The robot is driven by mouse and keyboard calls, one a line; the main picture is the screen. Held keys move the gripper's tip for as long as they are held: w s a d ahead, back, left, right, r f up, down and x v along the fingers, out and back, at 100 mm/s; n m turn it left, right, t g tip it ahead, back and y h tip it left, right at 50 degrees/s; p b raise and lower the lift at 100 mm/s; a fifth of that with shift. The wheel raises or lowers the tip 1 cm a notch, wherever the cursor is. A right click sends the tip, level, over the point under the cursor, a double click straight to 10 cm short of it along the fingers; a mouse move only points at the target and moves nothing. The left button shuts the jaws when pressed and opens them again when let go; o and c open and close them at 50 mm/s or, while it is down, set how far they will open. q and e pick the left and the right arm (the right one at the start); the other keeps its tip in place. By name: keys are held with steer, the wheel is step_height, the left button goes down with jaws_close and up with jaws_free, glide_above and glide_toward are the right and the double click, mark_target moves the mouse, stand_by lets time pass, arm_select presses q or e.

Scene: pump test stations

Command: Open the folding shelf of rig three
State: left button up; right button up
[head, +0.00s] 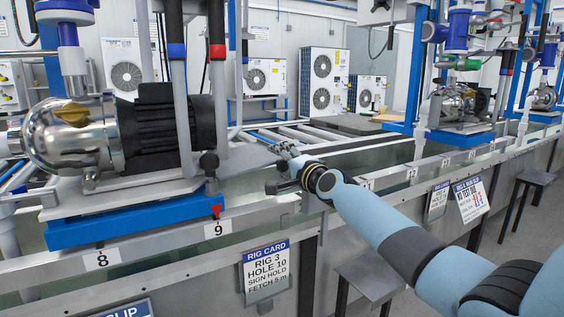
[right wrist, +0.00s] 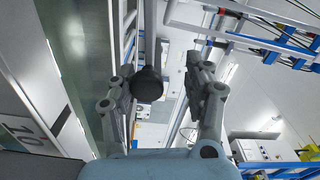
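The rig card (head: 267,268) reading RIG 3, HOLE 10 hangs on the front of the long trough. To its right, a flat grey plate (head: 372,275) on dark legs sits level below the trough rim. I cannot tell whether it is the folding shelf. My right gripper (head: 280,168) is above the trough rim, right of the pump. In the right wrist view its fingers (right wrist: 160,75) are apart. A black round knob (right wrist: 148,85) shows between them, nearer the left finger; I cannot tell whether they touch. My left gripper is out of view.
A large pump (head: 75,140) on a blue base (head: 130,220) stands at the left, by label 9. More pump stations (head: 460,105) stand at the back right. Another grey plate (head: 535,178) and hanging signs (head: 470,198) are on the trough's front side.

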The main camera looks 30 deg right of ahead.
steer(key=s, duration=1.2)
steer(key=shift+d, duration=0.2)
